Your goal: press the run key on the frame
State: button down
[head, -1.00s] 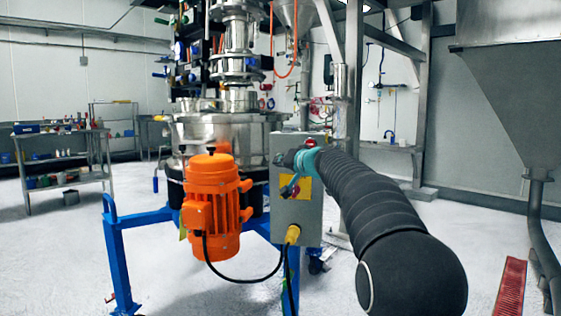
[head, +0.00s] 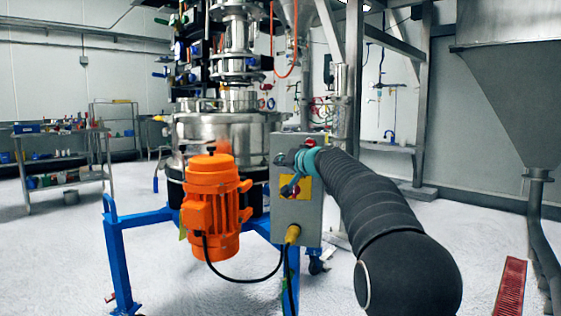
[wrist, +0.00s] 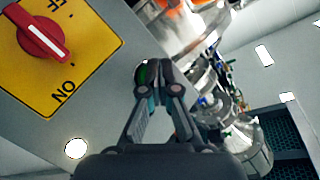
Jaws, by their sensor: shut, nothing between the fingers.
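The grey control box (head: 308,210) hangs on the blue frame (head: 123,262), right of the orange motor. In the wrist view its face carries a yellow plate (wrist: 88,40) marked ON with a red rotary switch (wrist: 38,36). A red knob (head: 311,142) shows at the box's top in the head view. My gripper (wrist: 152,74) is shut and empty, its tips at the box's face, right of the yellow plate. A green sliver (wrist: 142,76) shows at the tips; it may be the run key, mostly hidden. I cannot tell whether the tips touch it.
The orange motor (head: 212,205) stands close left of the box, below the steel sifter vessel (head: 222,130). A grey hopper (head: 515,95) is at right.

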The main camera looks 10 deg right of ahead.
jog(key=shift+s, duration=0.1)
jog(key=shift+s+a+b, duration=0.3)
jog(key=shift+s+b, duration=0.35)
jog(key=shift+b, duration=0.1)
jog(key=shift+s+a+b, duration=0.3)
jog(key=shift+s+b, duration=0.25)
jog(key=shift+s, duration=0.25)
jog(key=shift+s+a+b, duration=0.35)
jog(key=shift+s+b, duration=0.2)
jog(key=shift+s, duration=0.2)
jog(key=shift+s+a+b, duration=0.3)
jog(key=shift+s+b, duration=0.25)
jog(key=shift+s, duration=0.25)
